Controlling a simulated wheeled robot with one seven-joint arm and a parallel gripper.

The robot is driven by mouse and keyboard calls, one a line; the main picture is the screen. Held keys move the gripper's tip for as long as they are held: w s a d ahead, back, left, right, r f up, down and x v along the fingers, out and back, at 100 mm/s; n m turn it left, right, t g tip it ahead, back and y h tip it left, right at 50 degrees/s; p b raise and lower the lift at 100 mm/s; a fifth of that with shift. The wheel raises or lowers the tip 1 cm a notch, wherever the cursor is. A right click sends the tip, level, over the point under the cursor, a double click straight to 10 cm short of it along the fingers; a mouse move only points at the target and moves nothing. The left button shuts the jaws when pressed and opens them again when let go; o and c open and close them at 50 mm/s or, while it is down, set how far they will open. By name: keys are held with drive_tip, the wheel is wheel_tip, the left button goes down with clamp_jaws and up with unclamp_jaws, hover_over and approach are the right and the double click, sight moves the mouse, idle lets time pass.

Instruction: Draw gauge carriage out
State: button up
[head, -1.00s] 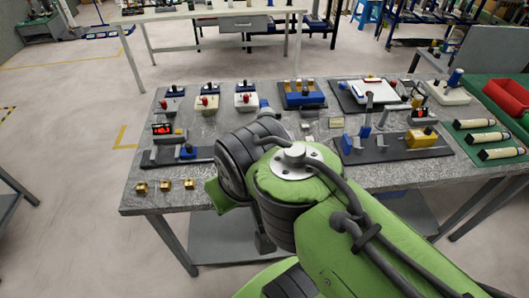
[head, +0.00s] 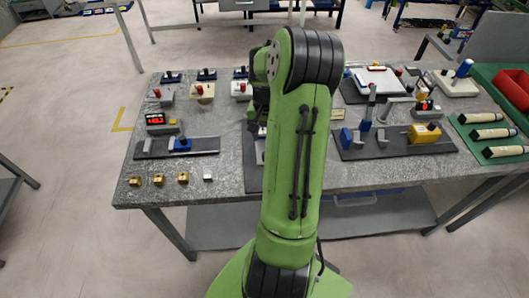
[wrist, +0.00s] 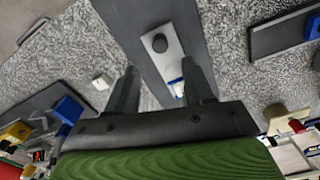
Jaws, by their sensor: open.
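In the wrist view a pale plate with a round black knob (wrist: 160,43) lies on a long dark base (wrist: 199,40); this may be the gauge carriage, but I cannot be sure. The plate's lower end, with a blue and white part, shows between my fingers. My gripper (wrist: 162,88) is open and empty, with one finger on each side of the plate; I cannot tell whether they touch it. In the head view my arm hides most of this base (head: 252,178).
A dark base with a yellow block (head: 425,134) and a grey post stands to the right. Brass pieces (head: 159,179) and a white cube (head: 207,177) lie at the front left edge. Red-knobbed blocks (head: 202,91) stand behind. A green mat (head: 470,120) is at far right.

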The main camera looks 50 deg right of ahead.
wheel_tip(320, 180, down, 9)
drive_tip(key=shift+r+b, duration=0.15)
drive_tip(key=shift+b, duration=0.35)
clamp_jaws()
